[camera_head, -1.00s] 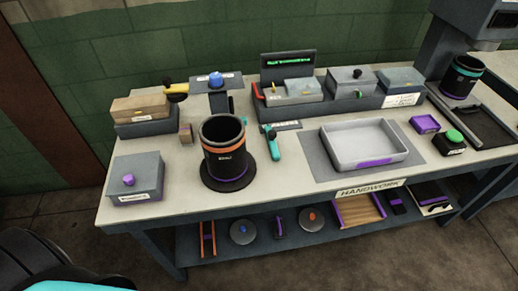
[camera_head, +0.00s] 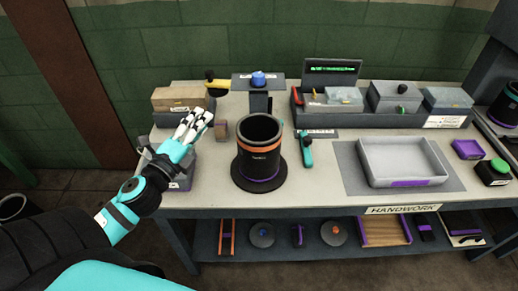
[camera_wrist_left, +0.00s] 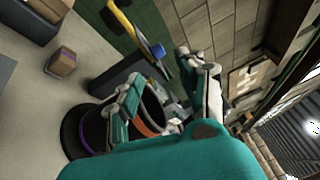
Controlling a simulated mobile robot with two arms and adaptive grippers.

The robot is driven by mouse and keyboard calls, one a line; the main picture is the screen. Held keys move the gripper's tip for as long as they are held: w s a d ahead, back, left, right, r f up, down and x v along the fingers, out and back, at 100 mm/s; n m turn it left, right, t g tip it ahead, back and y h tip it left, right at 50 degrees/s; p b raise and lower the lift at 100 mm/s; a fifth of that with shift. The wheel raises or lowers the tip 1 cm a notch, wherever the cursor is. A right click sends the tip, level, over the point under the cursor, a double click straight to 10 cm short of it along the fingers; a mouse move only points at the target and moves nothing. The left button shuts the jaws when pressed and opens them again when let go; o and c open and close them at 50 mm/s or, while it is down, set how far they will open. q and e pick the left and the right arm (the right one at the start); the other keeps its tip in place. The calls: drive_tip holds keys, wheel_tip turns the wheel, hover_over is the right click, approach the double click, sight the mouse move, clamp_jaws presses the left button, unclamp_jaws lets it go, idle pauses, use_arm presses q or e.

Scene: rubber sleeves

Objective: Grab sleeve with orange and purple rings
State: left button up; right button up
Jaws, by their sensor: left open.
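The black sleeve (camera_head: 259,150) with an orange ring near its top and a purple ring near its base stands upright on a round dark base on the workbench. It also shows in the left wrist view (camera_wrist_left: 100,132), partly hidden by my finger. My left gripper (camera_head: 197,122) is open and empty, left of the sleeve and above the bench's left part, apart from it in the head view. In the left wrist view its two fingers (camera_wrist_left: 165,75) are spread. My right gripper is not in view.
A grey box (camera_head: 180,172) sits below my left gripper. A small brown block (camera_head: 221,130) and a post with a blue knob (camera_head: 258,79) stand near the sleeve. A teal-handled tool (camera_head: 307,150) lies right of it. A grey tray (camera_head: 436,160) is farther right.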

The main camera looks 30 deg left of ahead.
use_arm(q)
drive_tip(key=d+r+m+g+h, duration=0.1)
drive_tip(key=d+r+m+h, duration=0.2)
drive_tip(key=m+h, duration=0.75)
drive_tip(key=m+g+p, duration=0.3)
drive_tip(key=m+g, duration=0.4)
drive_tip(key=m, duration=0.7)
approach(266, 142)
drive_tip(key=x, duration=0.5)
drive_tip(key=shift+a+r, duration=0.1)
drive_tip(key=p+x, duration=0.2)
drive_tip(key=x, duration=0.2)
drive_tip(key=shift+w+f, duration=0.2)
drive_tip(key=shift+w, duration=0.15)
drive_tip(key=shift+w+d+f+g+p, duration=0.25)
drive_tip(key=shift+d+f+g+p, duration=0.05)
clamp_jaws()
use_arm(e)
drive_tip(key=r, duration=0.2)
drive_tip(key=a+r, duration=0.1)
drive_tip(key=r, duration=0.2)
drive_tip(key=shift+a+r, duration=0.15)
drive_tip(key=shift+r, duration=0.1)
use_arm(q)
drive_tip(key=shift+w+r, duration=0.1)
drive_tip(key=shift+r, duration=0.1)
